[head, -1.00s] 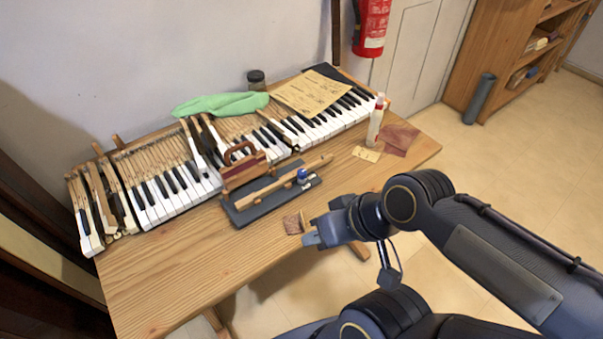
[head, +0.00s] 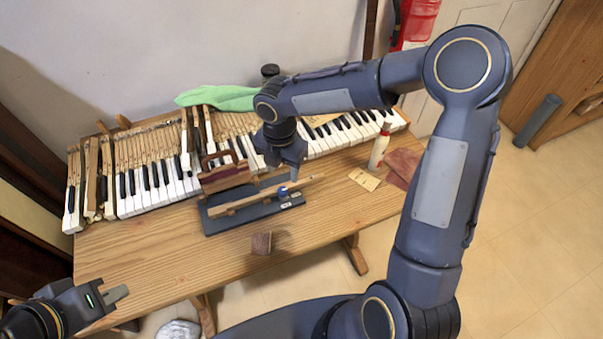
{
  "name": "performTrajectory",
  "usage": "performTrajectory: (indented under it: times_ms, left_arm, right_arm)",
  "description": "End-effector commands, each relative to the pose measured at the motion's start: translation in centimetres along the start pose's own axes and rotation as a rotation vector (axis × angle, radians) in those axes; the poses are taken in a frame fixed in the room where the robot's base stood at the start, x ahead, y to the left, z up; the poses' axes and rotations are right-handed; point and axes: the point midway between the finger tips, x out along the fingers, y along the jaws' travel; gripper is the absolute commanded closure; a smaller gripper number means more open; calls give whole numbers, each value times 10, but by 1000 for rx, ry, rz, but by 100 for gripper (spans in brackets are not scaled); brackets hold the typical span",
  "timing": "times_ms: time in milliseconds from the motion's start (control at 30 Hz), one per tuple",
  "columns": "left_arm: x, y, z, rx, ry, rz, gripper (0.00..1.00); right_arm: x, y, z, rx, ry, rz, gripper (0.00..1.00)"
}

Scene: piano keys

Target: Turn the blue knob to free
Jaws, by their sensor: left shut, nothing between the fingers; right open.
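The blue knob (head: 283,192) sits near the right end of a dark base (head: 235,222) on the table, beside a wooden bar (head: 245,201). Small pale labels lie close to the knob; their words are too small to read. My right gripper (head: 291,177) points down just above the knob, with its fingers open. I cannot tell whether a fingertip touches the knob. My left gripper (head: 117,296) is shut and empty at the lower left, by the table's front left edge, far from the knob.
A wooden block with a handle (head: 224,172) stands left of the knob. Piano keys (head: 150,190) run behind. A white bottle (head: 380,146) and reddish sheets (head: 404,166) are at right. The table's front left (head: 150,265) is clear.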

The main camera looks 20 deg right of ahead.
Motion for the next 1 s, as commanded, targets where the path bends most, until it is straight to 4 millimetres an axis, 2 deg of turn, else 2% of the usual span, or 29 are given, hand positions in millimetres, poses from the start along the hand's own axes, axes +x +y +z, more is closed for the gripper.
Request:
performTrajectory:
  times_ms: [100, 233, 600, 767, 1000]
  left_arm:
    - [-1, 0, -1, 0, 0, 0, 100]
    - [-2, 1, -1, 0, 0, 0, 100]
    - [-3, 1, -2, 0, 0, 0, 100]
    - [-3, 2, -2, 0, 0, 0, 100]
    - [-3, 2, -2, 0, 0, 0, 100]
  right_arm:
    - [9, 8, -2, -73, 8, -6, 53]
    - [22, 9, -2, -85, 9, -8, 53]
    - [77, 8, -2, -80, 9, -7, 53]
    - [86, 8, -2, -79, 8, -5, 53]
    - [86, 8, -2, -78, 8, -5, 53]
